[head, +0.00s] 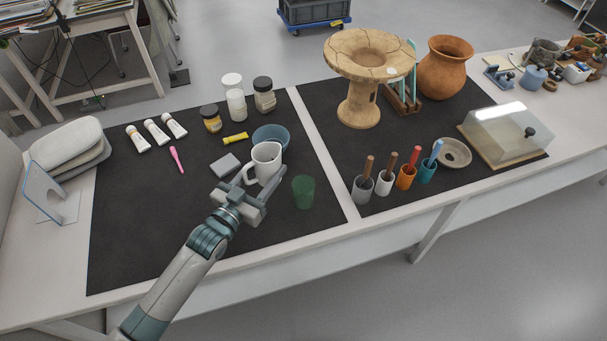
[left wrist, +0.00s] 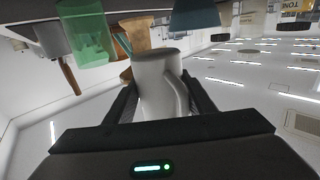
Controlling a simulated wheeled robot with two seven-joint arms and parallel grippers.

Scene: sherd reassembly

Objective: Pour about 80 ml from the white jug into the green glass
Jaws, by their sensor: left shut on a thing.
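The white jug (head: 266,160) is in the grip of my left gripper (head: 255,196), over the left dark mat. The gripper is shut on the jug, which looks about upright in the head view. The left wrist view shows the jug (left wrist: 155,85) between the two fingers, its handle to the right. The green glass (head: 303,191) stands on the mat, right of the jug and apart from it. It also shows in the left wrist view (left wrist: 88,38). I cannot see what is inside the jug or the glass. My right gripper is not in view.
A blue bowl (head: 272,136) stands just behind the jug, and a grey block (head: 225,165) lies left of it. Several cups with tools, such as the orange cup (head: 405,177), stand to the right. The mat's front left (head: 140,240) is clear.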

